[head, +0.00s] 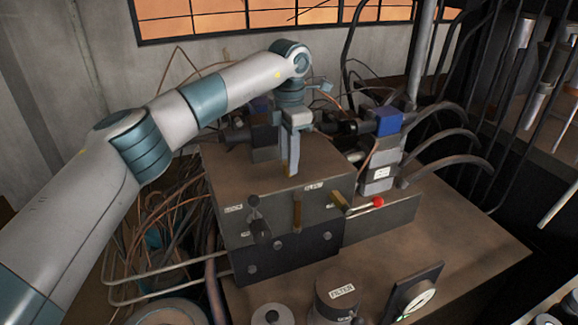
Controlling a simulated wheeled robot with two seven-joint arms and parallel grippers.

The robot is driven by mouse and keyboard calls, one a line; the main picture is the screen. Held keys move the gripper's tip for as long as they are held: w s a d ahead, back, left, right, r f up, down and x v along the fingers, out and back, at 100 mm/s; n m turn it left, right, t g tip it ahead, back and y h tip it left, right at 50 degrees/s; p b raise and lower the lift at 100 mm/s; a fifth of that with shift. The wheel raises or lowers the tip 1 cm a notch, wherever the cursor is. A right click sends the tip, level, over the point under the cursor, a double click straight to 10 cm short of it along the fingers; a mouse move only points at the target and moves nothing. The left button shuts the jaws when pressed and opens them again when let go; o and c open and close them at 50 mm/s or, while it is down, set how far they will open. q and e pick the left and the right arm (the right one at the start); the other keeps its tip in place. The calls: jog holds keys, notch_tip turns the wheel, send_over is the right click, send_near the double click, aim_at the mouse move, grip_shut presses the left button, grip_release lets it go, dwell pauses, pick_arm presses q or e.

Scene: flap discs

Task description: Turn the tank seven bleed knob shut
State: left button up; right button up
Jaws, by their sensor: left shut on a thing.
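My left gripper (291,165) points down over the top of the brown valve block (245,165), near its front edge. It is shut on a small piece, of which a thin yellowish strip (289,160) shows. I cannot tell whether this is the bleed knob; the fingers hide most of it. On the block's front face, a brass handle (297,212) stands upright below a small label too blurred to read surely. A second brass handle (340,202) is tilted beside it. A dark lever (254,212) sits at the left. My right gripper is out of view.
A red-tipped lever (377,202) sticks out at the block's right. A blue-capped unit (383,121) with dark hoses stands behind. Loose cables (165,215) lie at left. The right bench top (465,240) is clear.

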pick_arm(q)
jog(key=m+b, duration=0.1)
jog(key=m, duration=0.4)
jog(key=shift+r+m, duration=0.1)
jog(key=shift+m, duration=0.2)
jog(key=m, duration=0.3)
jog(key=shift+m+b, duration=0.3)
jog(key=shift+b, duration=0.05)
jog(key=shift+m, duration=2)
jog(key=o, duration=1)
jog(key=shift+o, duration=0.2)
jog(key=shift+r, duration=0.1)
